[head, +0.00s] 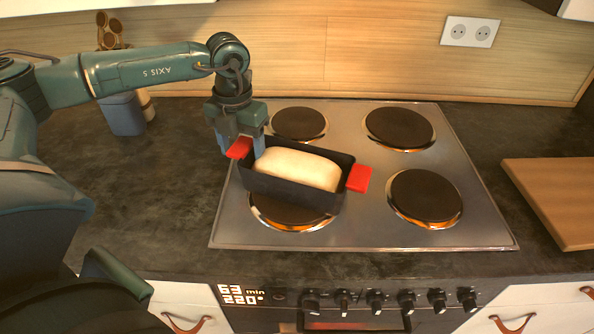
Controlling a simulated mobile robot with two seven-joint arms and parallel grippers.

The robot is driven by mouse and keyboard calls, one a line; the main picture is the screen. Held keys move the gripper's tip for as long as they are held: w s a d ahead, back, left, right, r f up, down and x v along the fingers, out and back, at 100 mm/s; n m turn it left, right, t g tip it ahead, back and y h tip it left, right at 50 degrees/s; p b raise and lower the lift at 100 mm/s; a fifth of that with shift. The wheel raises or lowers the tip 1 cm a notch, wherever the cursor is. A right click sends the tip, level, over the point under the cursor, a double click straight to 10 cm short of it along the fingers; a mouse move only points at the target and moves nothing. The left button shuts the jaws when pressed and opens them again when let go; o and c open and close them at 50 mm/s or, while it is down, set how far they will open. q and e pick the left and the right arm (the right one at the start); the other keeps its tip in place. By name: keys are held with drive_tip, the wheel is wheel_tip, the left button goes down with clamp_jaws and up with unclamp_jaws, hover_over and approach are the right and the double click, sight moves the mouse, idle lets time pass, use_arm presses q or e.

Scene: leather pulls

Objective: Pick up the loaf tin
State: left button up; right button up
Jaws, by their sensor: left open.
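The loaf tin (285,189) is dark, with a pale loaf (298,168) in it and a red grip at each end. It sits over the front left burner of the hob, slightly turned. My left gripper (241,146) is open at the tin's left end, pointing down, with its fingers around or just beside the left red grip (240,148). I cannot tell whether the fingers touch it. The right red grip (359,178) is free. My right gripper is not in view.
The steel hob (360,225) has several burners; the front ones show an orange glow. A wooden board (560,190) lies on the counter at right. A blue container (125,114) stands at back left. The dark counter (165,190) left of the hob is clear.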

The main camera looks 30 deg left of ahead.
use_arm(q)
drive_tip(key=shift+f, duration=1.15)
drive_tip(key=shift+r, duration=0.1)
clamp_jaws()
